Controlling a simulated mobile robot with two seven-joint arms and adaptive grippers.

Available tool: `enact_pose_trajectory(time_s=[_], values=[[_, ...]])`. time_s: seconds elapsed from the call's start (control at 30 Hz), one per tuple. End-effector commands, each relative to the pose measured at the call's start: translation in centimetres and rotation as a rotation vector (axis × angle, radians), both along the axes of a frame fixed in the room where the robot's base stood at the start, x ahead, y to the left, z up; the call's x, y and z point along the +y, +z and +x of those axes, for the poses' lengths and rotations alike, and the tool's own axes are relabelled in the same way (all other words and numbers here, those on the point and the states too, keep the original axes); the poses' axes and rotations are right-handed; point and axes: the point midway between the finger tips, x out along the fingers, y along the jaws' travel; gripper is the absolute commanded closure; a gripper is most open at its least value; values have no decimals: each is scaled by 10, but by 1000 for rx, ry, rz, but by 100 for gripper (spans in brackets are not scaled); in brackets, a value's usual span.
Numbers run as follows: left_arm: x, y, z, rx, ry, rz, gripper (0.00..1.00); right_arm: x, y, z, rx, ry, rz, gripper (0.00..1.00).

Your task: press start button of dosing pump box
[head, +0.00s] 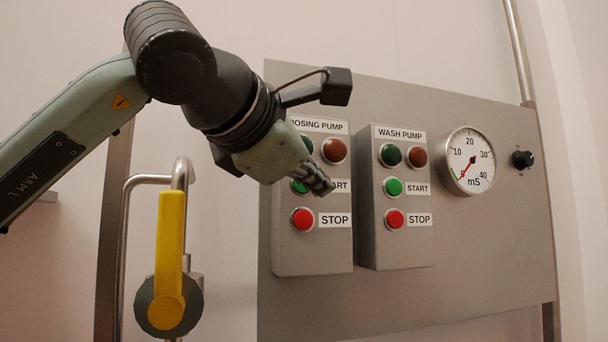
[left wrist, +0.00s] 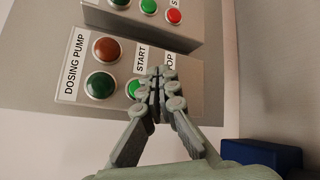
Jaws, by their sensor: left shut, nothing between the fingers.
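The dosing pump box (head: 312,255) is a grey box on the panel, with dark green and brown-red lamps on top. Below them are a green START button (head: 298,187) and a red STOP button (head: 303,219). My left gripper (head: 323,187) is shut and empty, in front of the START row, covering part of the button and its label. In the left wrist view, the closed fingertips (left wrist: 161,80) overlap the right side of the green START button (left wrist: 133,89). I cannot tell whether they touch it. The STOP button is hidden there. My right gripper is not in view.
The wash pump box (head: 395,250), with similar buttons, is just to the right. A round mS gauge (head: 467,161) and a black knob (head: 522,159) are farther right. A yellow valve handle (head: 170,240) on a metal pipe stands left of the panel (head: 490,260).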

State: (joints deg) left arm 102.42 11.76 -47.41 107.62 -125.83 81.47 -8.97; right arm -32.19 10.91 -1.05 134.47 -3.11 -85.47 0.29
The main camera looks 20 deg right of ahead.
Motion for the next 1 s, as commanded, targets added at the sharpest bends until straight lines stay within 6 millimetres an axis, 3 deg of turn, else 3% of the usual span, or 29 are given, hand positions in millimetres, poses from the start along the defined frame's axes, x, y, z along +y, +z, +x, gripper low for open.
enact_pose_trajectory(time_s=[0.3,1.0], values=[[1,0,26,1,1,0,100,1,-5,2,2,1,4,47],[1,0,28,0,0,0,100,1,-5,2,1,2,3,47]])
